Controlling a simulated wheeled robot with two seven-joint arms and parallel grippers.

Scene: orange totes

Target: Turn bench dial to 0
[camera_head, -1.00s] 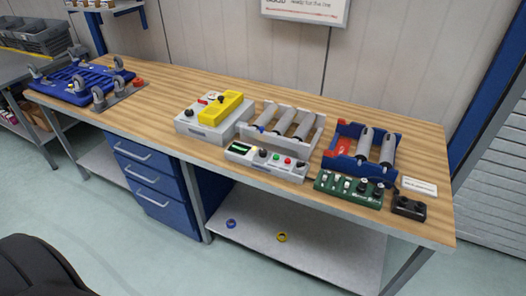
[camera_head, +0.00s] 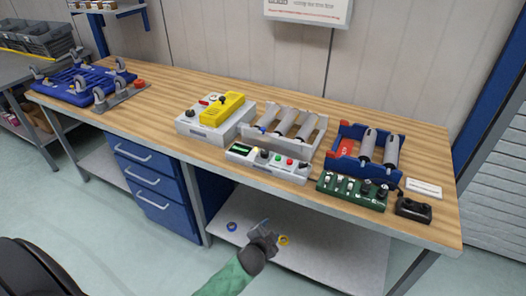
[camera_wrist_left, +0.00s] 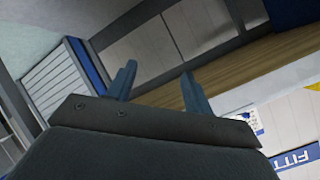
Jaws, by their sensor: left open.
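Several control boxes with knobs stand on the wooden bench (camera_head: 155,98); I cannot tell which knob is the bench dial. A grey panel (camera_head: 268,162) has a green display, a dark knob and coloured buttons. A green box (camera_head: 351,190) to its right has several switches and dark knobs. A grey box (camera_head: 193,124) with a black knob carries a yellow device. No dial marking is readable. My left gripper (camera_head: 264,226) is open and empty, in front of the bench and below its front edge. Its two blue-grey fingers show apart in the left wrist view (camera_wrist_left: 160,84).
Two roller stands, one grey (camera_head: 284,124) and one blue (camera_head: 366,147), stand behind the panels. A black two-knob box (camera_head: 413,209) sits at the right. A blue caster frame (camera_head: 82,84) lies at the far left. A lower shelf (camera_head: 330,262) holds a blue ring and a yellow ring.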

